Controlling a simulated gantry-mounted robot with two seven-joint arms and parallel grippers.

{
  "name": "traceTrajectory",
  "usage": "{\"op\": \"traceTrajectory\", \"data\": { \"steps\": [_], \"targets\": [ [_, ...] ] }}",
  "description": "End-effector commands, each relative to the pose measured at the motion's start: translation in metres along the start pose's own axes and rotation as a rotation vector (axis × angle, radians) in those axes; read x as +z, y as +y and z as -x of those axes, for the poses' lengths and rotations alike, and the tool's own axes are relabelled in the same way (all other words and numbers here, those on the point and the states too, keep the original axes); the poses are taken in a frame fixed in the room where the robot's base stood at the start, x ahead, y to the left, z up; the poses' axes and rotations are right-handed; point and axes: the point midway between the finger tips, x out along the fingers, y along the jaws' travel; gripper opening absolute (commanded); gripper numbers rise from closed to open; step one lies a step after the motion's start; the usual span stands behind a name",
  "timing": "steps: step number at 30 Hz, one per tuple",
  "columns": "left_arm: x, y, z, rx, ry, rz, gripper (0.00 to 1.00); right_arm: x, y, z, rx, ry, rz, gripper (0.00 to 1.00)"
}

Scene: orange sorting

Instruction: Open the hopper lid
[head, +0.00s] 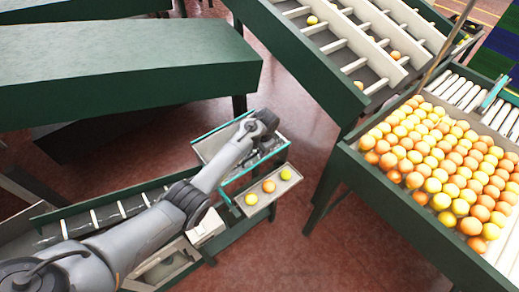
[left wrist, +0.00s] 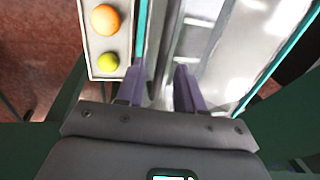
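The teal-edged hopper (head: 205,141) stands at the middle of the head view, at the end of a green conveyor. Its pale, shiny panel with a teal edge (left wrist: 283,62) fills the right of the left wrist view. I cannot tell for sure which part is the lid. My left gripper (head: 264,128) is over the hopper, its arm hiding much of the top. In the left wrist view my left gripper (left wrist: 160,85) has its two purple-grey fingers apart, with a narrow upright strip of the hopper seen between them. I cannot tell whether they touch it. My right gripper is out of view.
A small tray (head: 284,176) with an orange fruit and yellow-green ones sits beside the hopper. A large green-sided table (head: 349,167) full of oranges stands at right. Slatted sorting chutes (head: 345,55) are at the back. Red floor lies clear at front centre.

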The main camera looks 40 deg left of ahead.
Motion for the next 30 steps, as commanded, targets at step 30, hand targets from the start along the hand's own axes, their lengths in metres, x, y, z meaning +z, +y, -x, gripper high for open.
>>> {"op": "traceTrajectory", "data": {
  "steps": [30],
  "targets": [
    [0.0,-0.023,0.036,0.137,-0.002,0.008,0.0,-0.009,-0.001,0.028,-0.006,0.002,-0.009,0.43]
  ]
}}
